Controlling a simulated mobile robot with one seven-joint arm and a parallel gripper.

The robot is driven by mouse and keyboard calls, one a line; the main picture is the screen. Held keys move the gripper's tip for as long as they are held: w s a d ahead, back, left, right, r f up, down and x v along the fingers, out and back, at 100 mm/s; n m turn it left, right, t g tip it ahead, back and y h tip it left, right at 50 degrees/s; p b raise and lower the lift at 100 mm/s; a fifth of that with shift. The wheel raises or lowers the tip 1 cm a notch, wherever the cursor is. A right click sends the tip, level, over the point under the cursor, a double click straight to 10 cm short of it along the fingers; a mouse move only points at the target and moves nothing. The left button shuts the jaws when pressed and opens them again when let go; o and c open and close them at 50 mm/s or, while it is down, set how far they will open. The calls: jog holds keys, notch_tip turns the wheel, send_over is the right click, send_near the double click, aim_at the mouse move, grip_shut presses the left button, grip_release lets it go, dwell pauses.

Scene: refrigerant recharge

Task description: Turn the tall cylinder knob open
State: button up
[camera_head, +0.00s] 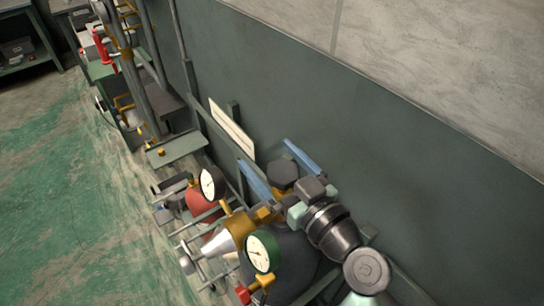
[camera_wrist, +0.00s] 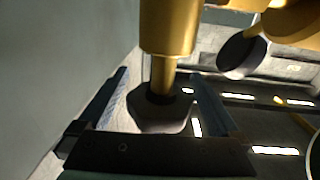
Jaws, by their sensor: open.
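The tall cylinder's knob, a dark faceted cap (camera_head: 283,173), shows between the two blue fingers of my gripper (camera_head: 264,155) in the head view. In the wrist view the dark knob (camera_wrist: 158,112) sits on a brass valve stem (camera_wrist: 168,30), with one finger on each side. My gripper (camera_wrist: 160,76) is open around the knob. Gaps show beside it in the wrist view, so the fingers look apart from its sides. The tall dark cylinder (camera_head: 300,262) is partly hidden behind my arm and the gauges.
A green-rimmed gauge (camera_head: 262,253) and a black-rimmed gauge (camera_head: 211,184) stand close by on brass fittings (camera_head: 238,222). A red tank (camera_head: 198,202) is to the left. The dark green wall (camera_head: 400,165) runs close behind. Open floor (camera_head: 60,220) lies at the left.

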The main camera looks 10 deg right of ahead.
jog(key=c, duration=1.4)
jog(key=shift+f+y+b, duration=0.1)
jog(key=shift+y+b, duration=0.2)
jog(key=shift+b, duration=0.2)
jog(key=shift+n+g+y+b, duration=0.4)
jog(key=shift+n+y+b, duration=0.3)
jog(key=shift+b, duration=0.3)
jog(key=n+g+y+b, duration=0.1)
jog(key=b, duration=0.1)
jog(key=n+g+y+b, duration=0.1)
jog(key=y, duration=0.1)
jog(key=shift+s+a+f+b, duration=0.1)
jog(key=shift+s+a+b, duration=0.1)
jog(key=shift+a+b, duration=0.15)
jog(key=shift+s+a+r+n+g+y+b, duration=0.1)
jog(key=shift+s+a+n+g+y+b, duration=0.1)
jog(key=shift+n+g+y+b, duration=0.8)
jog(key=shift+s+a+r+n+g+y+b, duration=0.1)
jog(key=shift+s+a+n+g+y+b, duration=0.1)
jog(key=shift+n+g+y+b, duration=0.85)
jog(key=shift+s+a+n+g+y+b, duration=0.2)
jog(key=shift+n+g+y+b, duration=0.5)
jog(key=shift+g+b, duration=0.35)
